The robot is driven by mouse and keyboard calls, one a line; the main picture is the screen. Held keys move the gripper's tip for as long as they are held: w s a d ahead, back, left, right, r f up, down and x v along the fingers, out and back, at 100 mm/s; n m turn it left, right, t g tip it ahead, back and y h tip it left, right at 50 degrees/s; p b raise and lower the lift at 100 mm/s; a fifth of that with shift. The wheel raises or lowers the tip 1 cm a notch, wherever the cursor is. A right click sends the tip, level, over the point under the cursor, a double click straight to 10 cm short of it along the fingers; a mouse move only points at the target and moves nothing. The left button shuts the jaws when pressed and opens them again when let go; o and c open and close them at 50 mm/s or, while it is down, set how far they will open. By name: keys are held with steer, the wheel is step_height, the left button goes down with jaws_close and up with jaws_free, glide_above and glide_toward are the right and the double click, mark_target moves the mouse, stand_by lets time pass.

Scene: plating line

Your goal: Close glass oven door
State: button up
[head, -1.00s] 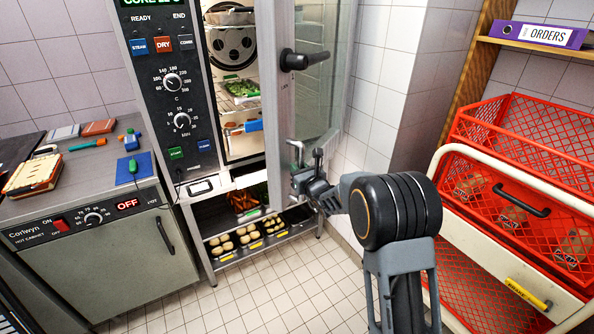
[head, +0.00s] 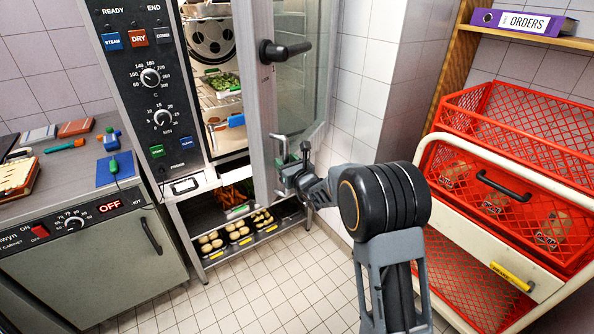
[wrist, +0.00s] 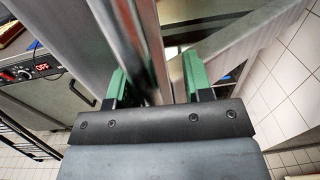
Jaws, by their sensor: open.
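The glass oven door (head: 298,95) stands open to the right of the oven (head: 148,90), with a grey metal frame and a black handle (head: 285,50). The oven interior with its racks shows through the gap at left. My gripper (head: 293,152) is at the lower part of the door, well below the handle. In the wrist view, my gripper (wrist: 155,78) has its two green fingers apart. A metal frame edge (wrist: 148,45) runs between them. I cannot tell whether a finger touches it.
Trays of rolls (head: 238,232) sit on the stand below the oven. A hot cabinet (head: 95,250) is at left. A cart with red crates (head: 520,130) stands at right. The tiled floor (head: 270,290) in front is clear.

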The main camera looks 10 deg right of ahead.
steer(key=b+v, duration=0.2)
steer(key=v, duration=1.1)
